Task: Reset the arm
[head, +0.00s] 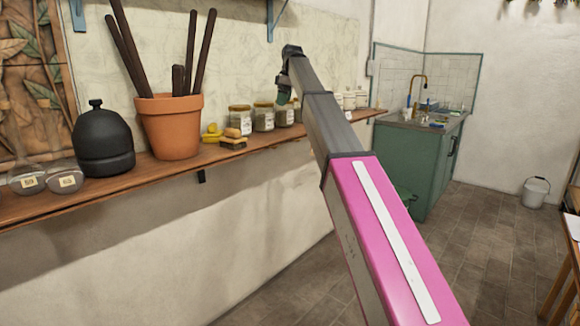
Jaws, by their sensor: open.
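My arm stretches from the bottom right up to the upper middle of the head view, raised in front of the wall shelf.
A wooden shelf (95,195) runs along the left wall. It bears glass vessels (65,180), a black bottle (103,145), a terracotta pot (170,127) with dark sticks, sponges (233,140) and jars (240,121). A green sink cabinet (425,165), bucket (535,192) and table (562,270) stand right. Open floor lies between.

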